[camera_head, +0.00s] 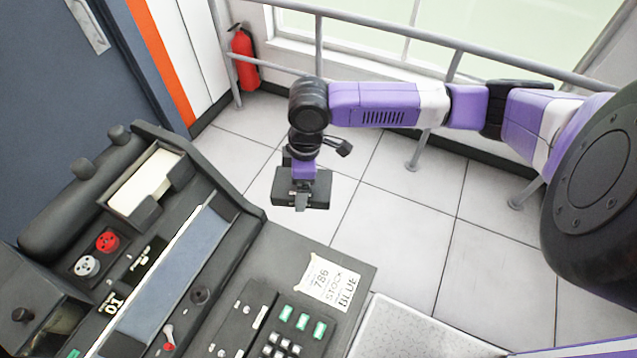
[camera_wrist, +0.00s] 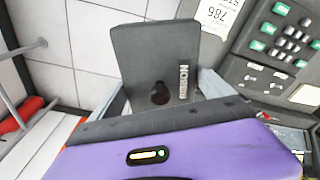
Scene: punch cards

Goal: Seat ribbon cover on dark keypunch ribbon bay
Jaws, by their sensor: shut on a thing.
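The ribbon cover (camera_head: 321,189) is a dark, flat, roughly rectangular plate, held in the air over the floor beyond the keypunch's right end. In the wrist view the cover (camera_wrist: 150,48) shows white RIBBON lettering and a dark round knob or hole. My gripper (camera_head: 301,194) is shut on the cover; its fingertips are mostly hidden. The dark keypunch (camera_head: 232,245) fills the lower left of the head view. Red and white spools (camera_head: 98,252) sit in a recess at its left, which looks like the ribbon bay. The cover is well apart from this recess.
A box of cream cards (camera_head: 146,182) rises behind the spools. A blue-grey sloped plate (camera_head: 175,270) crosses the machine. A keypad (camera_head: 290,330) and a paper note (camera_head: 333,284) lie at the front right. A railing (camera_head: 390,63) and a red extinguisher (camera_head: 244,58) stand behind.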

